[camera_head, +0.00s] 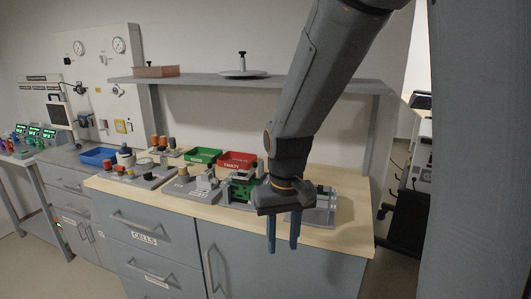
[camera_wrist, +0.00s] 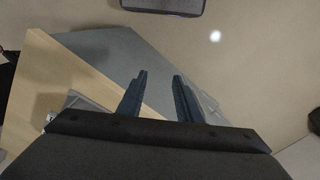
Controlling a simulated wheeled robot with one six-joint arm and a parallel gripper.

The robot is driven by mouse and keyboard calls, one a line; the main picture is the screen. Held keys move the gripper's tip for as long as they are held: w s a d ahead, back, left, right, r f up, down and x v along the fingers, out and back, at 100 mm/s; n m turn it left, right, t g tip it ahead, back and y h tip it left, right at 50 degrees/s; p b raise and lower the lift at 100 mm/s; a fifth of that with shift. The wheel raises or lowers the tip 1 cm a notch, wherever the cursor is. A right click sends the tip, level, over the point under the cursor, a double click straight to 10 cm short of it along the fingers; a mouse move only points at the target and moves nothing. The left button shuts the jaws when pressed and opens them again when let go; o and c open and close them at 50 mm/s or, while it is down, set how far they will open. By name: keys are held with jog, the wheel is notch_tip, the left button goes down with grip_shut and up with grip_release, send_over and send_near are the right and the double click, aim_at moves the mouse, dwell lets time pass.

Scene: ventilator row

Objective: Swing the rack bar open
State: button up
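My gripper (camera_head: 283,245) hangs in front of the bench's front edge, fingers pointing down, with a gap between them. In the wrist view my gripper (camera_wrist: 160,80) is open, and nothing shows between its fingers. I cannot pick out the rack bar with certainty in either view. A rack-like stand with equipment (camera_head: 424,155) shows at the far right, beyond the bench end and partly cut off by a large dark grey upright form. My gripper is well to the left of that stand and apart from it.
Grey cabinet doors (camera_head: 270,262) with handles lie below. A shelf (camera_head: 300,82) runs above. Floor (camera_wrist: 255,70) is clear beside the bench.

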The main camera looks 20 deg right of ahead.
aim_at(255, 162)
jog(key=w+r+m+p, duration=0.1)
jog(key=w+r+p, duration=0.1)
jog(key=w+r, duration=0.3)
jog(key=w+r+m+p, duration=0.1)
jog(key=w+r, duration=0.5)
jog(key=w, duration=0.8)
jog(key=w+r+m+p, duration=0.1)
jog(key=w+r+p, duration=0.2)
jog(key=w, duration=0.6)
jog(key=shift+w+d+r, duration=0.15)
jog(key=shift+d+r, duration=0.05)
jog(key=shift+r, duration=0.5)
jog(key=shift+w+d+r, duration=0.1)
jog(key=shift+d+r, duration=0.05)
jog(key=shift+r, duration=0.5)
jog(key=shift+f+p, duration=1.35)
jog(key=shift+f, duration=2.5)
grip_shut()
